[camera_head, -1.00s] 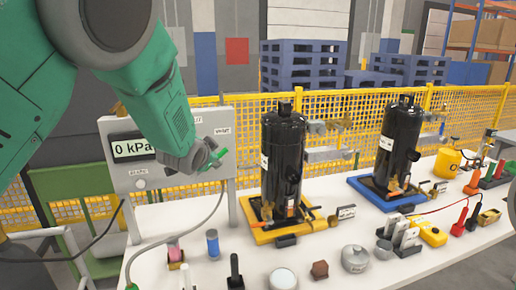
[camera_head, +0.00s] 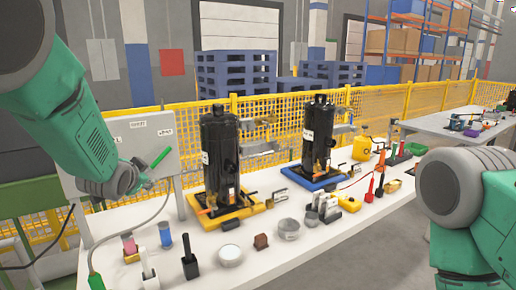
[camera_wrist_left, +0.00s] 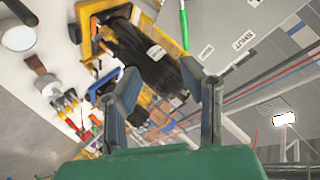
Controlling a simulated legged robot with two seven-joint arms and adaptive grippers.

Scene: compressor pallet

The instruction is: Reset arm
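My left arm, green with a grey wrist, comes in from the left in the head view. Its gripper end (camera_head: 143,182) is in front of the grey panel (camera_head: 158,135), close to a green handle (camera_head: 161,157). In the left wrist view the two fingers of the left gripper (camera_wrist_left: 160,68) stand apart with nothing held between them. A black compressor (camera_wrist_left: 150,55) shows beyond them in the background. My right arm (camera_head: 455,190) shows at the right edge of the head view, and its gripper is out of the picture.
Two black compressors stand on a yellow base (camera_head: 228,215) and a blue base (camera_head: 318,180) on the white table (camera_head: 290,254). Small tools and cups lie along its front. A yellow mesh fence (camera_head: 270,115) runs behind. Another table (camera_head: 445,124) is at the right.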

